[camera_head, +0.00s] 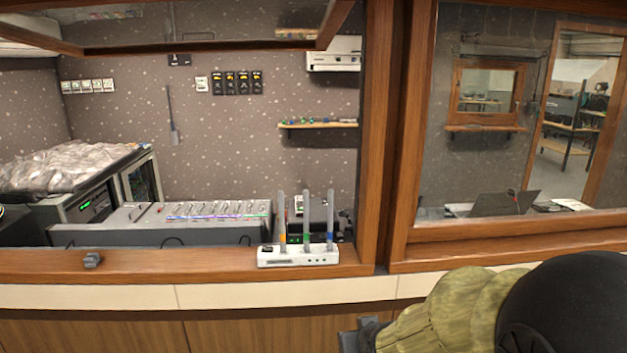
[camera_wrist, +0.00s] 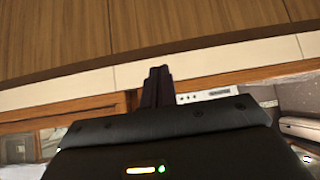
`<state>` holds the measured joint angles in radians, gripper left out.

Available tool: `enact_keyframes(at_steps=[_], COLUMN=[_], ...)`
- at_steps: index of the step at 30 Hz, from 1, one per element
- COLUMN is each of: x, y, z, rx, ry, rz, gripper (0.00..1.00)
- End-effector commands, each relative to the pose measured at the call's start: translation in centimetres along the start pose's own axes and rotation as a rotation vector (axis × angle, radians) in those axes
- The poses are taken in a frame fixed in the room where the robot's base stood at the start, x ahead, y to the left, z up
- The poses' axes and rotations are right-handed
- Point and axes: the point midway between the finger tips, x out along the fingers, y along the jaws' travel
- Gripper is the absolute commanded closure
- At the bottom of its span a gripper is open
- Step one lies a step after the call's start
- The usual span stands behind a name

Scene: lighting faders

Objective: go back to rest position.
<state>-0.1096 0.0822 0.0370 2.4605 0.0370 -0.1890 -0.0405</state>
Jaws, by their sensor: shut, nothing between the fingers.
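The white fader box (camera_head: 298,258) stands on the wooden sill. Three tall upright levers rise from it, with orange, green and blue at their bases. My gripper (camera_wrist: 158,86) shows in the wrist view with its dark fingers together and nothing between them. In the head view my gripper (camera_head: 358,335) is at the bottom, partly hidden by my arm, below and to the right of the fader box and apart from it. Part of the white box also shows in the wrist view (camera_wrist: 207,96), to the right of the fingers.
A small grey object (camera_head: 92,260) lies on the sill (camera_head: 180,268) at left. A mixing console (camera_head: 160,232) stands behind the sill. A wooden post (camera_head: 381,130) and a glass pane (camera_head: 490,120) are at right. The panelled front (camera_head: 100,336) is below the sill.

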Motion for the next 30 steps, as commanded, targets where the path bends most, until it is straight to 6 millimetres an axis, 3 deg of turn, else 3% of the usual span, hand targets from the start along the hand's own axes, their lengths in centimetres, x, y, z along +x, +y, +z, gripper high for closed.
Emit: enact_keyframes(at_steps=[6,9,12,30], x=[-3.6,-5.4,-6.4,-6.6], y=[3.1,3.7,4.0,4.0], z=[8.2,11.0,12.5,12.8], rx=[0.077,0.108,0.126,0.130], ry=[-0.351,-0.473,-0.541,-0.556], rz=[0.046,0.058,0.066,0.067], gripper=[1.00,1.00,1.00,1.00])
